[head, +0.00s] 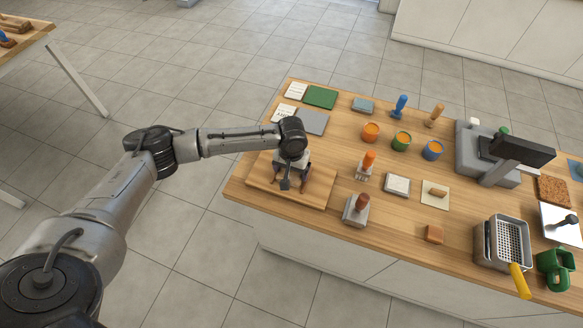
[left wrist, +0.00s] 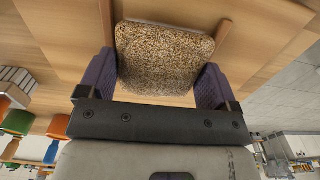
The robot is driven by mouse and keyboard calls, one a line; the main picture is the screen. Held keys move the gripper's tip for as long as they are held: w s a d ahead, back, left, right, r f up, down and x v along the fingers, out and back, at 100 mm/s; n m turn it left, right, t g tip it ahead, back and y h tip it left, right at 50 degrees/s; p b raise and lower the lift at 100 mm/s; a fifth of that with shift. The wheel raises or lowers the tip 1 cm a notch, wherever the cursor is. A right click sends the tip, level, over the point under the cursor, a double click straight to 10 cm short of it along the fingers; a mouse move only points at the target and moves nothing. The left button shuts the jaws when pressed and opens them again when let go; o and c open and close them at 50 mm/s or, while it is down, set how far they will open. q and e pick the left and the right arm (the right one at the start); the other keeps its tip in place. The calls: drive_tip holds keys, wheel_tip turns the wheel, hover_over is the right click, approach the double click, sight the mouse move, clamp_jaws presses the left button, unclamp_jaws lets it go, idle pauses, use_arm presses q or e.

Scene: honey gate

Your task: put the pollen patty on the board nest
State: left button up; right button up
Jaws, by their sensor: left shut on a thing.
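The pollen patty (left wrist: 165,58) is a grainy tan-brown slab with rounded corners. My left gripper (left wrist: 155,80) is shut on it, a dark pad pressing each side. In the head view my left gripper (head: 291,182) points down over the wooden board (head: 258,181) at the table's left end, and it hides the patty there. In the left wrist view the board lies behind the patty, with a darker wooden strip (left wrist: 223,38) beside the patty's right edge and another at its upper left. I cannot tell whether the patty touches the board. My right gripper is out of view.
A stamp-like tool with a brown handle (head: 361,205) and an orange-handled tool (head: 368,163) stand right of the board. A grey mat (head: 313,122) and a green mat (head: 320,97) lie behind. Pots and a metal basket (head: 504,245) stand further right.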

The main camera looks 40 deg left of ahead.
use_arm(q)
drive_tip(key=shift+f, duration=0.35)
drive_tip(key=shift+f, duration=0.1)
drive_tip(key=o, duration=0.8)
